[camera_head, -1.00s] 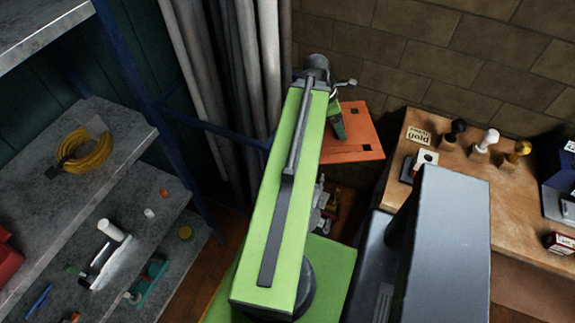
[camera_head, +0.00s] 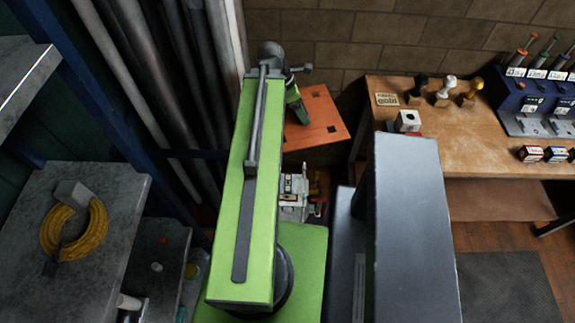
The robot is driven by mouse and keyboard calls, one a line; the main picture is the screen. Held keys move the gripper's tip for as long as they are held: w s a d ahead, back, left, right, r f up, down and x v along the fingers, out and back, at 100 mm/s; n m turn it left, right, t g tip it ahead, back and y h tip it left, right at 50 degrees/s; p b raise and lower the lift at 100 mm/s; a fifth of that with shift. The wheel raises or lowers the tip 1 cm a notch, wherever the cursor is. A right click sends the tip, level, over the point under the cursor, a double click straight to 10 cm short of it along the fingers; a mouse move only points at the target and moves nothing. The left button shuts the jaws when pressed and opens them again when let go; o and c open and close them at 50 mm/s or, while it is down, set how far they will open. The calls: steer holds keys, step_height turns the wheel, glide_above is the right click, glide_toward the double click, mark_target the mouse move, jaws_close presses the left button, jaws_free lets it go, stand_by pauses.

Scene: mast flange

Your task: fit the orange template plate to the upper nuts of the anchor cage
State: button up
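The orange template plate (camera_head: 325,118) shows right of the far end of my green arm, with dark square holes in it. My gripper (camera_head: 299,112) is at the end of the arm, over the plate's left part. Its fingers are hidden, so I cannot tell whether they are open or shut, or whether they hold the plate. I cannot make out the anchor cage or its upper nuts.
A wooden bench (camera_head: 440,125) with stamps stands right of the plate, a blue tool rack (camera_head: 530,95) on it. Grey pipes (camera_head: 160,80) stand left of my arm. Shelving with a yellow coil (camera_head: 75,230) is further left. Dark mat (camera_head: 505,290) lies lower right.

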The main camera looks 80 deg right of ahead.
steer(key=w+d+f+m+b, duration=0.1)
steer(key=w+d+f+b, duration=0.1)
steer(key=f+b, duration=1.9)
steer(key=w+d+f+m+y+b, duration=0.1)
steer(key=w+d+f+m+b, duration=0.1)
steer(key=f+b, duration=2)
steer(key=shift+w+d+g, duration=0.3)
steer(key=shift+w+d, duration=0.15)
steer(key=shift+d, duration=0.1)
steer(key=shift+f, duration=0.1)
step_height(320, 180, down, 6)
steer(key=b, duration=0.6)
step_height(320, 180, down, 6)
steer(key=b, duration=0.6)
steer(key=o, duration=1.9)
